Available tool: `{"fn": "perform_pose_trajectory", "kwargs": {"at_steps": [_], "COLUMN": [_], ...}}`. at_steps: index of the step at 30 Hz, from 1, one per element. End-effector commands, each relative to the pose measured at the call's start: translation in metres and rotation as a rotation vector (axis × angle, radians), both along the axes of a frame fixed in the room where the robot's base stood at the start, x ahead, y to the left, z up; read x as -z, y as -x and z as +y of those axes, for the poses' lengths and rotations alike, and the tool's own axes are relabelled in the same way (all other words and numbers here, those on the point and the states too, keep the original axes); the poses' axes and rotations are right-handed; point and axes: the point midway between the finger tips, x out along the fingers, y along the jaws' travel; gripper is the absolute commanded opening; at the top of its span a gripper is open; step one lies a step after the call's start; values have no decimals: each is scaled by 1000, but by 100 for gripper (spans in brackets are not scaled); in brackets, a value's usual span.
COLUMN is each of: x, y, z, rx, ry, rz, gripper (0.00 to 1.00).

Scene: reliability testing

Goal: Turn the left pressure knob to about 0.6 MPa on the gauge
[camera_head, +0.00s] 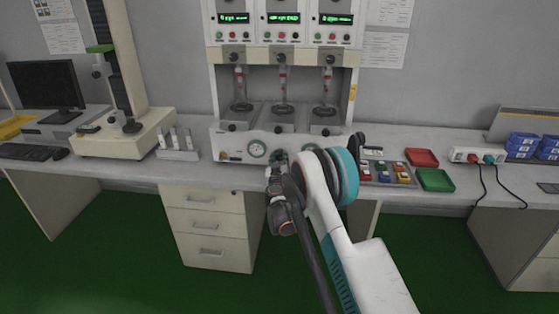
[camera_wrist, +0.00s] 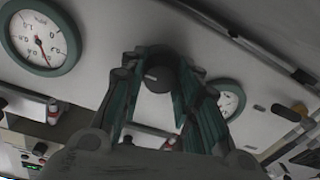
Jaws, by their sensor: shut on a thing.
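The dark round knob (camera_wrist: 158,76) is on the pale machine panel, between my gripper's fingers in the wrist view. My gripper (camera_wrist: 160,70) is shut on it; a short pale mark shows on its face. A gauge (camera_wrist: 40,38) with a green rim is left of the fingers, its red needle pointing down and slightly right in that picture; its digits appear turned over and too blurred to read surely. In the head view, the left gauge (camera_head: 257,150) is just left of my gripper (camera_head: 278,158), which hides the knob.
A second gauge (camera_wrist: 229,98) is partly covered by the right finger. The test machine (camera_head: 284,55) with several glass tubes rises behind. A red tray (camera_head: 422,157) and a green tray (camera_head: 435,180) lie to the right on the bench. White bottles (camera_head: 176,141) stand left.

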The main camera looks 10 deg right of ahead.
Motion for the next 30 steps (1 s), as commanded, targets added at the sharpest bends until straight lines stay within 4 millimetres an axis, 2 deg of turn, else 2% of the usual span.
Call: {"fn": "perform_pose_trajectory", "kwargs": {"at_steps": [3,4,6,16,20,23,30], "x": [2,2,2,1,1,0,1], "y": [1,1,1,1,8,22,69], "z": [-1,-1,-1,0,2,6,18], "rx": [3,3,3,1,0,0,0], "ry": [-2,-2,-1,0,0,0,0], "rz": [0,0,0,1,0,0,1], "gripper": [6,34,50,51,51,51,51]}}
